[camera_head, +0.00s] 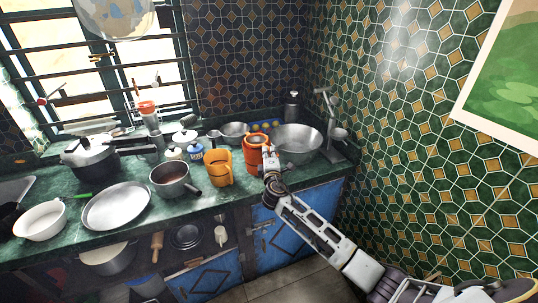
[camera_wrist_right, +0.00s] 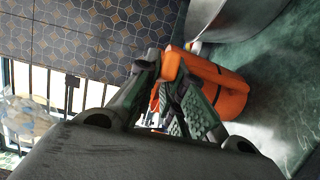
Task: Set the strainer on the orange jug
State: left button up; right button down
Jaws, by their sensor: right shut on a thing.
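A deep orange jug (camera_head: 252,141) stands on the green counter, right of the middle. My right gripper (camera_head: 268,152) is at its near right side. In the right wrist view the orange jug (camera_wrist_right: 222,88) lies just beyond the gripper (camera_wrist_right: 168,82), whose fingers are shut on an orange part that looks like its handle. A lighter orange jug (camera_head: 218,168) stands to the left, apart from the gripper. I cannot pick out the strainer for sure; a small metal bowl (camera_head: 234,129) behind the jugs may be it. My left gripper is not in view.
A large metal basin (camera_head: 297,139) stands right of the jug, with a grey metal stand (camera_head: 334,140) beyond it. A saucepan (camera_head: 170,178), a round tray (camera_head: 115,206) and a white bowl (camera_head: 40,221) fill the left. The tiled wall closes off the right.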

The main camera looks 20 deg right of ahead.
jog(key=shift+s+a+f, duration=0.1)
jog(key=shift+s+f, duration=0.05)
jog(key=shift+f, duration=0.55)
jog(key=c, duration=1.5)
grip_release()
jog(key=shift+f, duration=0.1)
jog(key=shift+o, duration=0.2)
jog(key=shift+w, duration=0.3)
jog(key=shift+r, duration=0.3)
jog(key=shift+s, duration=0.25)
jog(key=v, duration=0.7)
jog(key=shift+s, duration=0.25)
jog(key=shift+a+f, duration=0.1)
